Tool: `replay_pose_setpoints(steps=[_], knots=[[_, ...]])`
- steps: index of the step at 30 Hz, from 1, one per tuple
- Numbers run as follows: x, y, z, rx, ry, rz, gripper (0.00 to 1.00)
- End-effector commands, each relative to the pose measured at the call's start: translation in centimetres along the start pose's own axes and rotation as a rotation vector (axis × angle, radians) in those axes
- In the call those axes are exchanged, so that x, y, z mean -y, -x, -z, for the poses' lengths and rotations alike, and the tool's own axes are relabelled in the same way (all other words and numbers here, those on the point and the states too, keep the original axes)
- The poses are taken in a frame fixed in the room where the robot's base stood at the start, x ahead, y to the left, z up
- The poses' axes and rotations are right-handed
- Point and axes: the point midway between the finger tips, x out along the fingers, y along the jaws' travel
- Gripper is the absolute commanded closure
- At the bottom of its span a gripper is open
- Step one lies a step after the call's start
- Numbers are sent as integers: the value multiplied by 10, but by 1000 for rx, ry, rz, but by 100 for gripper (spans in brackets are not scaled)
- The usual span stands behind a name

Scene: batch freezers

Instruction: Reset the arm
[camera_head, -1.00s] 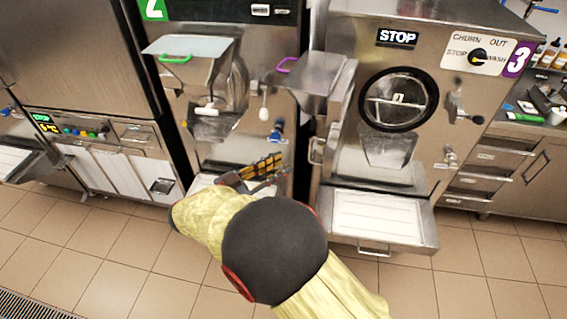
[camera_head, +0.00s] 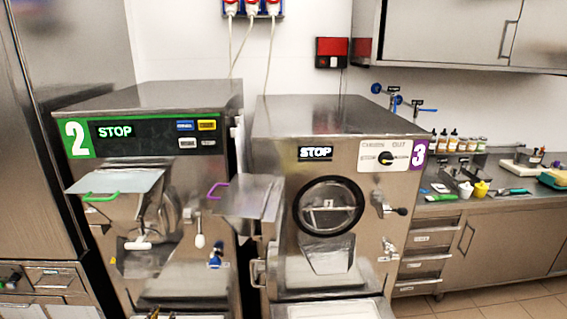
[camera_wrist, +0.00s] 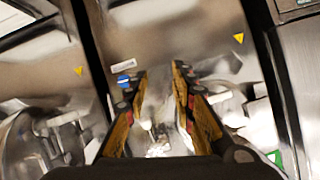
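My gripper (camera_wrist: 159,76) shows in the wrist view with its two yellow-and-black fingers apart and nothing held between them. It points toward a blurred steel machine front. In the head view my arm is out of sight, except perhaps a small dark and yellow bit at the bottom edge below machine 2. Machine 2 (camera_head: 150,130) has a green label, a lit STOP display and a green-handled hopper lid (camera_head: 115,181). Machine 3 (camera_head: 345,150) stands to its right, with a round black-rimmed door (camera_head: 328,207).
A tall steel cabinet (camera_head: 45,130) stands at the left. A purple-handled chute lid (camera_head: 248,196) juts out between the machines. At the right is a counter (camera_head: 500,215) with bottles, a yellow cup (camera_head: 480,188) and drawers below. Free tiled floor (camera_head: 500,300) shows at lower right.

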Motion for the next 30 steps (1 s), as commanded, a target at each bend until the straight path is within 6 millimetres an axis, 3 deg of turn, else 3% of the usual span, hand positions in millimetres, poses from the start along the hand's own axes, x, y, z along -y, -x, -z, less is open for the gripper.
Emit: replay_pose_setpoints(steps=[2,5,8,11,14,21,30], knots=[[15,11,-6,113,10,107,75],[22,33,-12,260,36,218,75],[12,62,-12,406,74,297,75],[-16,98,-5,545,123,343,75],[-62,138,6,674,179,347,75],[-200,228,38,875,292,232,75],[-367,333,85,892,325,-37,75]])
